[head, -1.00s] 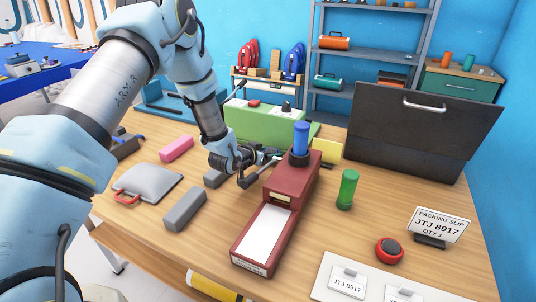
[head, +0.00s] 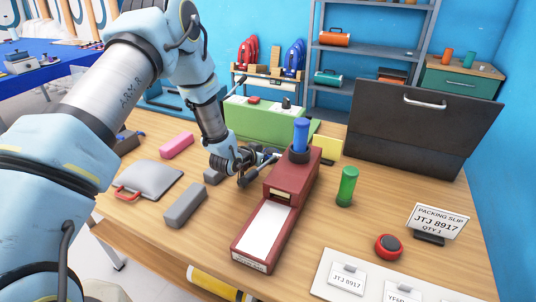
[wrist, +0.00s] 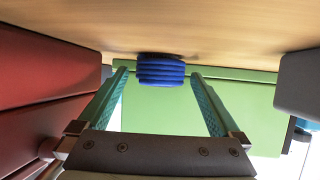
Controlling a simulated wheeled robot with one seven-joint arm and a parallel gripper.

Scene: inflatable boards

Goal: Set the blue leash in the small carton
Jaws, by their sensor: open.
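The blue leash (wrist: 161,70) shows in the wrist view as a ribbed blue bundle on the wooden table, in front of a green box (wrist: 230,110). My gripper (head: 265,163) is open, low over the table to the left of the dark red box. In the wrist view its two teal fingers (wrist: 158,74) point towards the leash, one either side of it in the picture; I cannot tell whether they touch it. In the head view my gripper and arm hide the leash. I cannot make out which thing is the small carton.
The dark red box (head: 262,235) with a blue cylinder (head: 301,135) stands close beside my gripper. Grey blocks (head: 185,205) lie to the left, and the green box (head: 255,125) stands behind. A green cylinder (head: 347,186) and black case (head: 420,130) are on the right.

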